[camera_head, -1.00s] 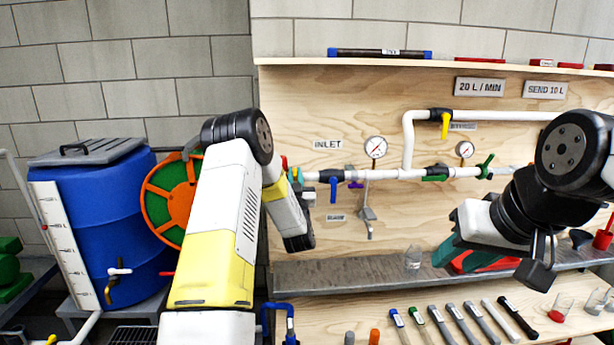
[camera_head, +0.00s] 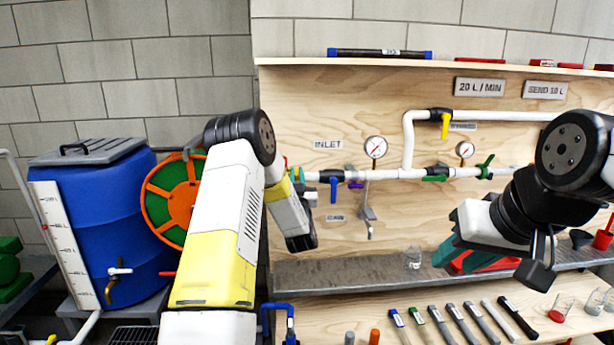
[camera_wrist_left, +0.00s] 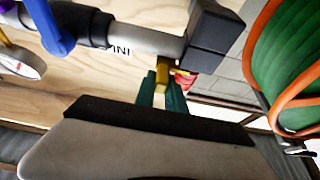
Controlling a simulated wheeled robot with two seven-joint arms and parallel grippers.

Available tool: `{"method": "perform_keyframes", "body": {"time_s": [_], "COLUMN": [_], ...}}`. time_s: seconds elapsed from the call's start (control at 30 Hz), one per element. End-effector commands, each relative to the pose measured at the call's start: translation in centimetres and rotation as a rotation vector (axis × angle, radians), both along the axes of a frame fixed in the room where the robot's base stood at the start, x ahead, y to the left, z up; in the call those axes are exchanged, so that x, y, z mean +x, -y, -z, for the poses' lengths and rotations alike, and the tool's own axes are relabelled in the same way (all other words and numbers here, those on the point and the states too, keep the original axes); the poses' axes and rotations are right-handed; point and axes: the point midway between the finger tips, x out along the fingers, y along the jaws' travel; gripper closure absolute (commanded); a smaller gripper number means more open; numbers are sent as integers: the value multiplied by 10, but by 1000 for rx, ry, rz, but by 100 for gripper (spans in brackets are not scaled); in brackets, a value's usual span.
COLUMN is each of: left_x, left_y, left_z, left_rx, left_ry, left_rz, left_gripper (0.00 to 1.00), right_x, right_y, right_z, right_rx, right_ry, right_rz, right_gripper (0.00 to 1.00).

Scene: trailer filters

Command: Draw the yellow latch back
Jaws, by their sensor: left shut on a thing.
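The yellow latch (camera_wrist_left: 163,68) is a small yellow piece beside the dark block at the pipe end, seen in the left wrist view. My left gripper (camera_wrist_left: 162,88) has green fingers that are shut on it. In the head view my left gripper (camera_head: 298,176) is at the left end of the white pipe, mostly hidden behind my own wrist, and the latch is hard to make out there. My right gripper (camera_head: 446,254), with teal fingers, hangs over the grey shelf away from the latch. Its finger gap is not clear.
The orange and green hose reel (camera_head: 172,205) and blue tank (camera_head: 105,215) stand left of my left arm. A blue-handled valve (camera_head: 334,188) and a gauge (camera_head: 375,147) are right of my left gripper. The grey shelf (camera_head: 340,272) runs below the pipes.

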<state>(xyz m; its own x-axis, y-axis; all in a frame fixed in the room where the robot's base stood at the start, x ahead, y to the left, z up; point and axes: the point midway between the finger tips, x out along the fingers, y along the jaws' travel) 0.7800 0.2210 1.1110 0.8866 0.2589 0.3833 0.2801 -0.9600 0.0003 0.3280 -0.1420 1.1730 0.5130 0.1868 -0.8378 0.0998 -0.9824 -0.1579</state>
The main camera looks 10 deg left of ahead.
Motion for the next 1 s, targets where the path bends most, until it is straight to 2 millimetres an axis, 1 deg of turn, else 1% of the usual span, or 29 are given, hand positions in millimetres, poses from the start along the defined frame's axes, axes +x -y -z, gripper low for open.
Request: {"method": "perform_keyframes", "body": {"time_s": [0.03, 0.1, 0.37, 0.4, 0.47, 0.5, 0.83, 0.93, 1.0], "left_x": [2, 5, 5, 5, 5, 5, 3, -6, -17], "left_y": [11, 18, 21, 21, 21, 21, 20, 23, 26], "left_z": [1, 1, 1, 1, 1, 1, 2, 6, 11], "left_rx": [0, 1, -1, -1, -1, -2, 0, -1, -1], "left_ry": [-1, -1, -2, -3, -2, -2, -2, -4, -5], "left_rz": [9, 7, 9, 9, 9, 8, 5, 6, 7], "left_gripper": [100, 100, 100, 78, 66, 64, 64, 64, 64], "right_x": [0, 0, 0, 0, 0, 0, 0, 0, 0], "right_y": [0, 0, 0, 0, 0, 0, 0, 0, 0], "right_z": [0, 0, 0, 0, 0, 0, 0, 0, 0], "right_rx": [0, 0, 0, 0, 0, 0, 0, 0, 0], "right_ry": [0, 0, 0, 0, 0, 0, 0, 0, 0], "right_rz": [0, 0, 0, 0, 0, 0, 0, 0, 0], "right_gripper": [64, 64, 64, 64, 64, 64, 64, 64, 64]}}
